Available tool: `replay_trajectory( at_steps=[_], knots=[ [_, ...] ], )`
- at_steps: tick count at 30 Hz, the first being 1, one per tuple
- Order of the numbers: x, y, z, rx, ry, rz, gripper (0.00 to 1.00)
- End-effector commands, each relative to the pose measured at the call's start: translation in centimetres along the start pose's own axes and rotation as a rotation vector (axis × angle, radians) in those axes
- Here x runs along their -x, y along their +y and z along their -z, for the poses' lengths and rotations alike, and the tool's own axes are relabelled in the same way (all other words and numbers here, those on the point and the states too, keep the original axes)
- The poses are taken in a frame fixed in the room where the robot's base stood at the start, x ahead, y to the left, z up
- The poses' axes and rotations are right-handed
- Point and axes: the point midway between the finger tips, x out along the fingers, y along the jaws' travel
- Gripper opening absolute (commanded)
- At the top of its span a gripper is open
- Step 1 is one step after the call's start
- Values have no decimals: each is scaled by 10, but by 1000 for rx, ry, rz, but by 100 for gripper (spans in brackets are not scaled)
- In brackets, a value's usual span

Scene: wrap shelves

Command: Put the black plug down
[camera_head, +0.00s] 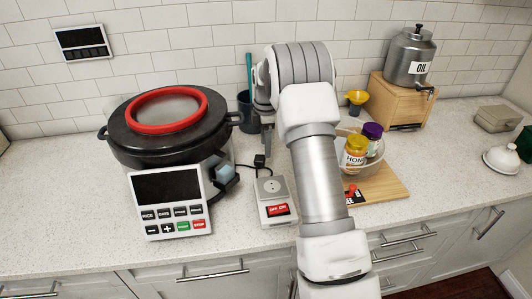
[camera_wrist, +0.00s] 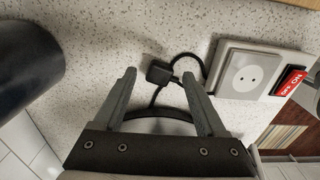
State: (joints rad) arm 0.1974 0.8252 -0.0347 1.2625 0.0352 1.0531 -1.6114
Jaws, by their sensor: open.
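The black plug (camera_head: 260,160) lies on the speckled counter behind the socket box, with its black cable curling beside it. In the wrist view the plug (camera_wrist: 159,73) shows just beyond and between my fingertips, nearer the right one. My gripper (camera_wrist: 157,80) is open, its two grey fingers apart with nothing clasped between them. In the head view my gripper (camera_head: 267,140) points down above the counter near the plug, partly hidden by my arm.
A large rice cooker (camera_head: 165,130) with a red ring stands at left. A dark cup (camera_head: 246,115) with a teal utensil stands behind. A bowl with jars (camera_head: 347,135) and a wooden board (camera_head: 385,185) are at right. Counter space near the plug is clear.

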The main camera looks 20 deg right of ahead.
Motion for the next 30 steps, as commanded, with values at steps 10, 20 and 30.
replay_trajectory(
  at_steps=[10, 20, 30],
  knots=[
    [67, 1, 0, -1, 1, -2, 74],
    [114, -20, 10, -94, 1, -39, 74],
    [201, -109, 39, -445, 44, -161, 74]
  ],
)
